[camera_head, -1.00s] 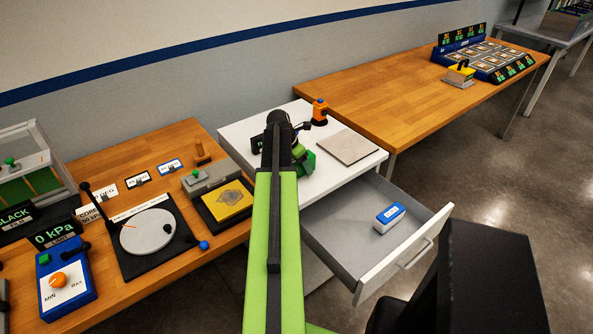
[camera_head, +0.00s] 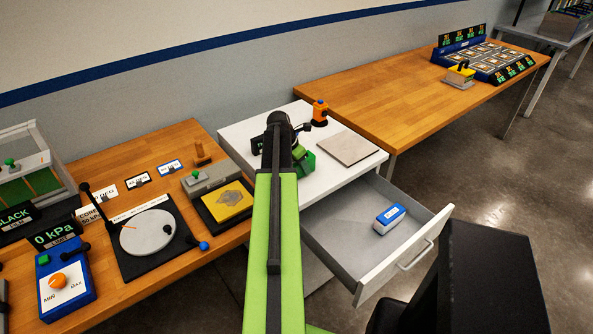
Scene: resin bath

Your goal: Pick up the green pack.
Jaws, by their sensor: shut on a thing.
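The green pack (camera_head: 305,163) shows as a small green block above the white cabinet top, just right of the end of my arm. My gripper (camera_head: 298,153) is largely hidden behind my own arm; its dark part meets the pack, and it is shut on it. The pack's far side and lower edge are partly hidden. I cannot tell whether the pack touches the cabinet top or is just above it.
The white cabinet's drawer (camera_head: 345,263) stands open with a blue and white box (camera_head: 389,218) in it. A grey-beige plate (camera_head: 347,149) and an orange-topped item (camera_head: 320,112) are on the cabinet top. A crowded wooden bench (camera_head: 185,132) stands left.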

